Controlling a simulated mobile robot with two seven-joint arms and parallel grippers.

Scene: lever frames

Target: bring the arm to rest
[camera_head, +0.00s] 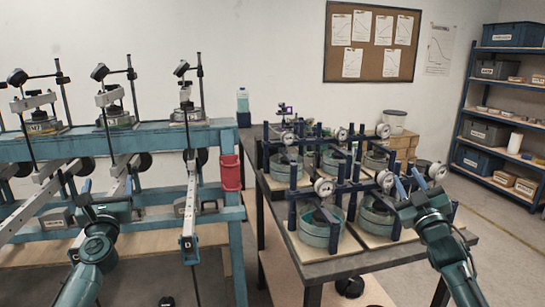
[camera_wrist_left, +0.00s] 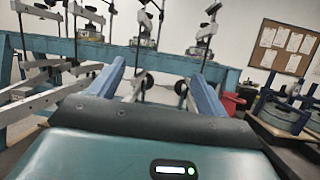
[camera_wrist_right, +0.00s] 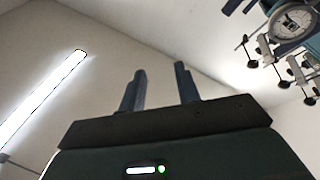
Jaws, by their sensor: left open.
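My left gripper (camera_head: 107,187) is open and empty in front of the blue lever frame (camera_head: 160,137) on the left. In the left wrist view its two blue fingers stand wide apart (camera_wrist_left: 157,70), with frame and levers behind them. My right gripper (camera_head: 408,182) is raised at the right end of the dark table (camera_head: 345,265), in front of the dial apparatus. In the right wrist view its fingers (camera_wrist_right: 160,70) stand apart with a smaller gap, nothing between them, pointing at wall and ceiling. Whether either gripper touches the nearby equipment cannot be told.
Grey lever arms (camera_head: 189,215) reach from the frame towards me near my left gripper. A red bin (camera_head: 230,173) hangs at the frame's right end. Green round cells (camera_head: 320,230) with dial gauges crowd the table. A blue shelf (camera_head: 505,125) stands right; floor before it is clear.

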